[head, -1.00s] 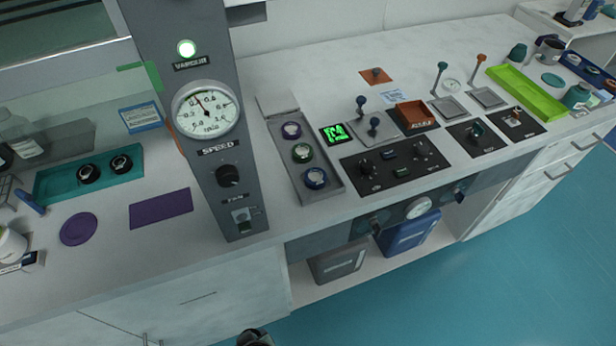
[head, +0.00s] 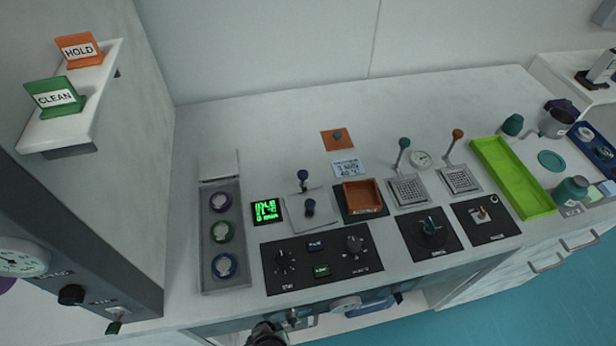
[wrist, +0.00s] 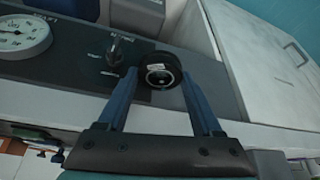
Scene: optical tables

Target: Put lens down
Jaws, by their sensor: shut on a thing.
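A lens (wrist: 160,76) with a thick black ring and a small white label is between the blue fingers of my gripper (wrist: 158,84) in the wrist view. My gripper is shut on it at the fingertips. Behind it are a dark control panel and a knob; I cannot tell the distance between them. In the head view a dark shape (head: 265,334) shows at the bottom edge, too cut off to tell lens from gripper. A grey tray (head: 243,278) on the bench holds lenses with purple (head: 221,203), green (head: 221,232) and blue (head: 224,266) rings.
A grey pillar (head: 95,250) stands at the left. A black knob panel (head: 340,278), levers, an orange-brown tray (head: 362,196) and a lime tray (head: 515,180) occupy the bench. HOLD (head: 78,50) and CLEAN (head: 54,97) signs stand on a shelf. The bench's back is clear.

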